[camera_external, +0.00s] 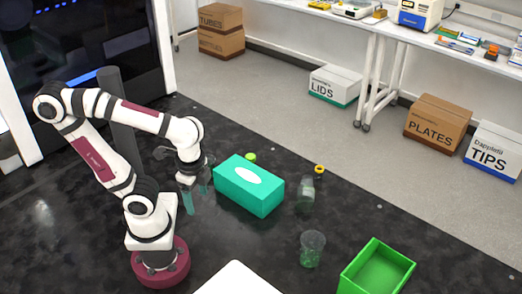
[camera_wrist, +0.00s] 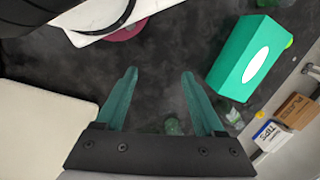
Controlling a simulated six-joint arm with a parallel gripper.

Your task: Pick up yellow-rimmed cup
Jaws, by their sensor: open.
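A clear vessel with a yellow top (camera_external: 307,196) stands on the dark bench, right of the teal box. It is the only thing with a yellow upper edge; whether that is a rim or a cap is hard to tell. In the wrist view a yellow spot (camera_wrist: 260,114) shows right of the fingers, beside a pale glassy shape. My gripper (camera_external: 196,196) is left of the teal box, pointing down, apart from the vessel. In the wrist view my gripper (camera_wrist: 160,74) has its two teal fingers spread, with only dark bench between the tips.
The teal box (camera_external: 248,187) stands between my gripper and the vessel, with a green top (camera_external: 250,156) behind it. A clear cup with green contents (camera_external: 311,250) and a green tray (camera_external: 350,279) are at the front right. A white board (camera_external: 240,282) lies at the front.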

